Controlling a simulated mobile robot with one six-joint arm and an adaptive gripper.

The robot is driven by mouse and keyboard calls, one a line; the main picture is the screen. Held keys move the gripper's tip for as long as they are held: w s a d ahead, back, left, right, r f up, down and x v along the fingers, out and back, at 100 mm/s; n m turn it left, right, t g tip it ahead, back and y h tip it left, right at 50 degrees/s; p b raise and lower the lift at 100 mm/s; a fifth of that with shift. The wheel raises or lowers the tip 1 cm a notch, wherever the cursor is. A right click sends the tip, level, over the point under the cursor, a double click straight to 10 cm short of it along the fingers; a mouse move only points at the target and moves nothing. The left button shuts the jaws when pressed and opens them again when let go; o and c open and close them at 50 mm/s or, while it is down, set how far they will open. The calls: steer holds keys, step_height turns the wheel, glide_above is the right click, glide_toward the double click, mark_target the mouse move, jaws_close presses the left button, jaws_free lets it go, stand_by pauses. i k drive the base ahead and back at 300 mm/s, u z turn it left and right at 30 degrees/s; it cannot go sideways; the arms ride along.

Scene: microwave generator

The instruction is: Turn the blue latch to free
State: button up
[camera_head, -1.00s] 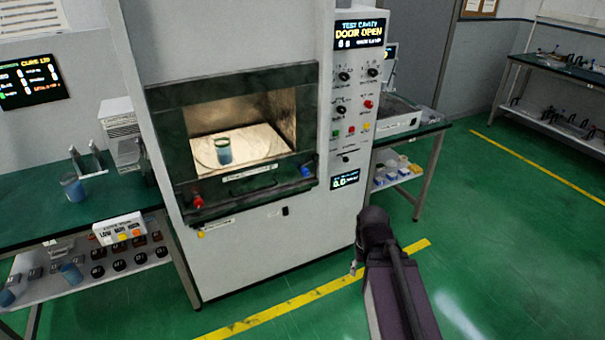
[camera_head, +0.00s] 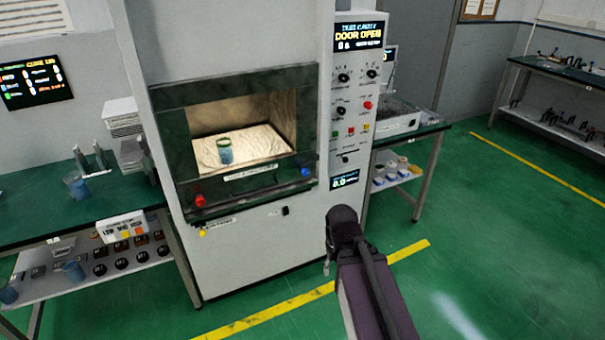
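The blue latch (camera_head: 305,171) is a small blue knob at the right end of the dark green frame below the lit cavity. A red knob (camera_head: 200,201) sits at the left end of the same frame. The cavity (camera_head: 262,115) stands open, and the display above reads DOOR OPEN. A beaker of blue liquid (camera_head: 225,152) stands inside on the pale floor. My arm reaches in from the lower right, below and to the right of the blue latch, apart from it. My gripper's fingers cannot be made out, so its state is unclear.
A control panel (camera_head: 352,110) with knobs and coloured buttons is right of the cavity. Another bench (camera_head: 425,131) stands at right. The green floor around my arm is clear.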

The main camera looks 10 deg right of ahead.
mark_target(305, 169)
steer(key=z, duration=0.05)
steer(key=i, duration=1)
steer(key=u, duration=0.05)
